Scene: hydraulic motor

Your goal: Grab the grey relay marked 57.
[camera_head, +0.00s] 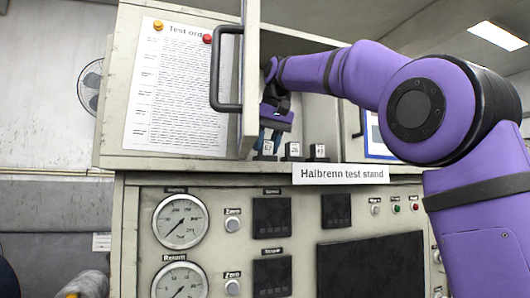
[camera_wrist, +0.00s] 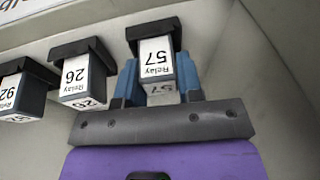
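The relay marked 57 (camera_wrist: 157,60) has a black end, a white label and a dark grey-blue body. It is the rightmost of the row in the wrist view. My gripper (camera_wrist: 158,82) has one blue finger on each side of it, very close to its sides. I cannot tell whether the fingers touch it. In the head view my gripper (camera_head: 270,138) reaches down to the leftmost relay (camera_head: 268,148) of the row on the stand's ledge. The relay appears in line with its neighbours.
An open cabinet door with a black handle (camera_head: 214,68) stands left of my gripper. A pale wall (camera_wrist: 285,75) is at right in the wrist view.

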